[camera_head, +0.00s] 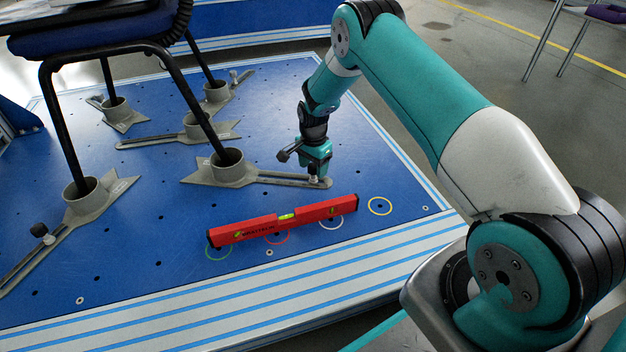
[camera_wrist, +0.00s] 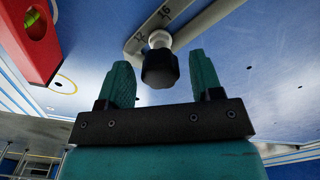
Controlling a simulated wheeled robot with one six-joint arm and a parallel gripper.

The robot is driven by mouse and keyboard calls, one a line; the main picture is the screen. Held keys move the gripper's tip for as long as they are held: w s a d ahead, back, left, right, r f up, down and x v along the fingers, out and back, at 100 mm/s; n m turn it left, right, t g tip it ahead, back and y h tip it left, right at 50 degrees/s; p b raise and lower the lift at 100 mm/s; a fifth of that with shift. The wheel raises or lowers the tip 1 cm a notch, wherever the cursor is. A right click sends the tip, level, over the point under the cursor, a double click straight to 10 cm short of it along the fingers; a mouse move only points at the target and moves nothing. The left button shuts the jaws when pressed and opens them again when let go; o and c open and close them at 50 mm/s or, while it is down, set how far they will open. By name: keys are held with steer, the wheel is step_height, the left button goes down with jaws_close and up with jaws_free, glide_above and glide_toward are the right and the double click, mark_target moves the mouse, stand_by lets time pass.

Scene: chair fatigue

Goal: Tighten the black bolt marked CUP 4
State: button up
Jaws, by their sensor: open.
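A black bolt head (camera_wrist: 160,69) on a pale shank shows in the wrist view at the end of a grey slotted arm (camera_wrist: 180,24) with the numbers 12 and 16. My gripper (camera_wrist: 161,72) is open, one finger to each side of the bolt head, with gaps on both sides. In the head view my gripper (camera_head: 315,172) points down over the right end of the slotted arm of a grey cup (camera_head: 228,168). There the bolt is mostly hidden by the gripper. I cannot read any CUP 4 mark.
A red spirit level (camera_head: 270,229) lies just in front, across coloured rings. A chair's black legs (camera_head: 62,120) stand in several grey cups on the blue plate (camera_head: 140,250). Another black knob (camera_head: 39,230) is at the left. The plate right of the gripper is clear.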

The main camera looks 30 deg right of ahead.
steer(key=shift+f, duration=0.45)
steer(key=n+p, duration=0.1)
steer(key=n, duration=0.2)
steer(key=shift+r, duration=0.15)
steer(key=shift+n, duration=0.5)
steer(key=shift+n+p, duration=0.45)
steer(key=shift+n, duration=0.25)
steer(key=n, duration=0.2)
steer(key=shift+n, duration=0.3)
steer(key=shift+c, duration=0.2)
